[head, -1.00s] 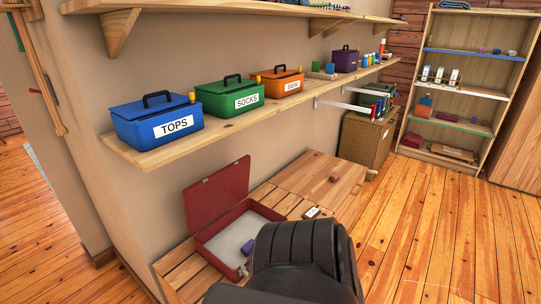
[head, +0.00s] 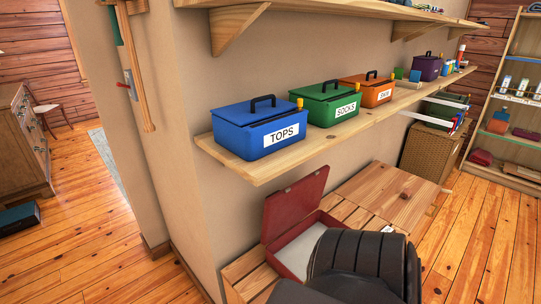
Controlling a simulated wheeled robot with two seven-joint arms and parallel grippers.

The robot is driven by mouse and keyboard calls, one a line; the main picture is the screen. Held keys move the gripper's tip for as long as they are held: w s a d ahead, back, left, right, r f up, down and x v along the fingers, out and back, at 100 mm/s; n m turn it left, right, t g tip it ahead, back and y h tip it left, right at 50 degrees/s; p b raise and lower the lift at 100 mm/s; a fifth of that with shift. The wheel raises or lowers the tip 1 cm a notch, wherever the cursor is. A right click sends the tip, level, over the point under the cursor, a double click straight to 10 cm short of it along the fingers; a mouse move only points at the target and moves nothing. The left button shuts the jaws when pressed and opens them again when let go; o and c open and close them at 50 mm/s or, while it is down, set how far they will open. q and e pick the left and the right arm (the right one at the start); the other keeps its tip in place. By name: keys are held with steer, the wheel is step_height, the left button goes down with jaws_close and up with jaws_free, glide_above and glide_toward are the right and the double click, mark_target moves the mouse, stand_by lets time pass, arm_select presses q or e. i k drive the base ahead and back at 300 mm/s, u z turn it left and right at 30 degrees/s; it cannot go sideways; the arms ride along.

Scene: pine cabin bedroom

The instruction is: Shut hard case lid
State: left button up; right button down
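A red hard case (head: 293,222) stands on a low slatted wooden bench against the wall. Its lid (head: 295,203) is raised, tilted up on the wall side. The pale inside of the case shows in part. A dark rounded part of my own body covers the case's near right side. Neither of my grippers shows in the head view.
A wooden shelf (head: 240,176) above the case carries a blue TOPS box (head: 262,130), a green SOCKS box (head: 333,104) and an orange box (head: 367,92). The slatted bench (head: 385,192) continues right. Open plank floor (head: 90,245) lies left, past the wall corner.

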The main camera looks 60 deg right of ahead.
mark_target(283, 209)
steer(key=i, duration=2.2)
steer(key=z, duration=1.6)
steer(key=i, duration=0.8)
steer(key=z, duration=2.6)
steer(key=k, duration=0.45)
steer(key=u, duration=0.25)
steer(key=i, duration=0.15)
